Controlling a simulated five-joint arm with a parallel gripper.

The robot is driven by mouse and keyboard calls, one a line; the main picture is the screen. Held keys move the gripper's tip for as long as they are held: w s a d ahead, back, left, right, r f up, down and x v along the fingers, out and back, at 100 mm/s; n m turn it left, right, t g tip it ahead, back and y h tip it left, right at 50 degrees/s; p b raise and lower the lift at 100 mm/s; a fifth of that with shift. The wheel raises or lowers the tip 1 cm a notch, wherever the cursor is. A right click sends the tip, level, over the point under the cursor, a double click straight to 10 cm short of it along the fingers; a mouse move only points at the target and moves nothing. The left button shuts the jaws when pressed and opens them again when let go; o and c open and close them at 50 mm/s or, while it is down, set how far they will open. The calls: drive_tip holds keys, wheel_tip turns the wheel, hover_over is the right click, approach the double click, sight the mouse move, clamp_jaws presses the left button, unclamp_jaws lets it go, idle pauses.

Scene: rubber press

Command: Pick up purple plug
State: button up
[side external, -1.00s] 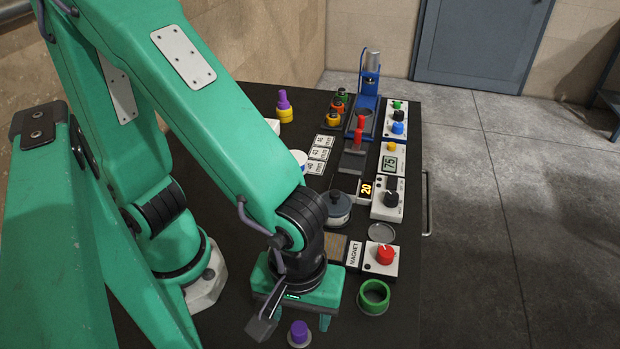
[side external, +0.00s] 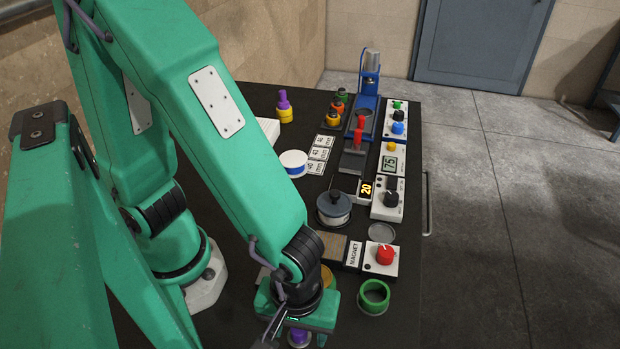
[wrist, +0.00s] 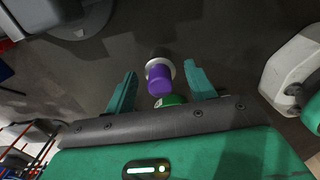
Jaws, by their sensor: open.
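The purple plug (side external: 299,336) stands at the front of the black table, on a pale round base, directly below my gripper (side external: 295,339). In the wrist view the purple plug (wrist: 159,80) shows between the two green fingers of my gripper (wrist: 161,69), with a gap on both sides. The fingers are apart and hold nothing. A pale ring (wrist: 172,63) shows at the plug's far end, and a green round part (wrist: 169,101) shows at its near end. My gripper hides part of the plug in the side view.
A green ring (side external: 373,297) stands just right of my gripper. A box with a red knob (side external: 385,255), a grey lidded pot (side external: 334,208) and a white-topped round container (side external: 293,161) lie behind. Another purple piece on yellow (side external: 284,106) stands at the back.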

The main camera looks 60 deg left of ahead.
drive_tip(key=shift+f, duration=0.75)
drive_tip(key=c, duration=0.9)
